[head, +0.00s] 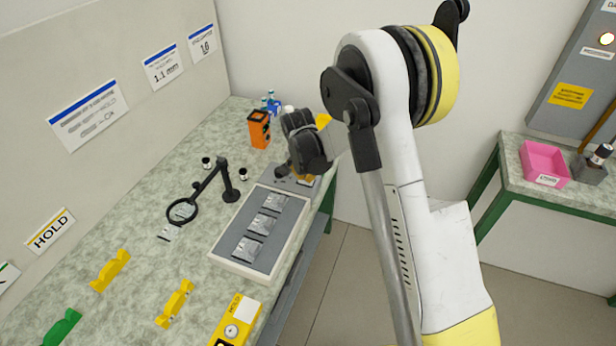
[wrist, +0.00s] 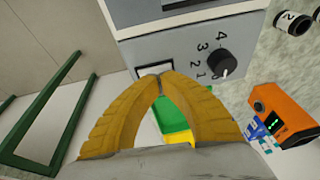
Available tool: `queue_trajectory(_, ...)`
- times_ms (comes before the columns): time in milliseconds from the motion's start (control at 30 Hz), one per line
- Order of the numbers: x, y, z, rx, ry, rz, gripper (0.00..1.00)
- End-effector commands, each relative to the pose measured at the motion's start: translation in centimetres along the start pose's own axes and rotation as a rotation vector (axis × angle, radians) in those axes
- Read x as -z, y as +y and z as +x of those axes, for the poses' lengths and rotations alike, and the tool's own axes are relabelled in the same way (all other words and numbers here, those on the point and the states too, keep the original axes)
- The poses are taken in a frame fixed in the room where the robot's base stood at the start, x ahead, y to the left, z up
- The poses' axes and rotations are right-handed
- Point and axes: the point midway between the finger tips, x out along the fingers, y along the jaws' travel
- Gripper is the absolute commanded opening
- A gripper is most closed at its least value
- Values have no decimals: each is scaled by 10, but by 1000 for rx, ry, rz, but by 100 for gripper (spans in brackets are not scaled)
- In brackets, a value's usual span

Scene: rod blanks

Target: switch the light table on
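The light table (head: 230,264) is a pale-framed tray with a grey, unlit-looking panel bearing several shiny square pieces. At its far end is a grey control box (head: 283,184), partly hidden by my arm. In the wrist view the control box (wrist: 185,52) carries a black knob (wrist: 222,63) with numbers around it and a pale rectangular switch (wrist: 146,68). My gripper (wrist: 160,76) has its yellow fingertips together, with nothing seen held. The tips overlap the switch's lower edge in the picture; I cannot tell whether they touch it.
An orange device (head: 259,129) stands beyond the control box and also shows in the wrist view (wrist: 281,115). A magnifier on a stand (head: 229,186) and small black-and-white canisters stand left of the light table. A pink bin (head: 543,165) sits on a separate bench at right.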

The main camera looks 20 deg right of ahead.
Motion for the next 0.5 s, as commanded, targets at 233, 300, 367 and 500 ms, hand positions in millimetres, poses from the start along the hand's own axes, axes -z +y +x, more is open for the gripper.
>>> queue_trajectory(233,0,0,-1,0,0,0,0)
queue_trajectory(300,2,1,-5,0,0,0,0)
queue_trajectory(367,6,2,-11,0,0,1,0)
queue_trajectory(500,19,6,-36,0,0,2,0)
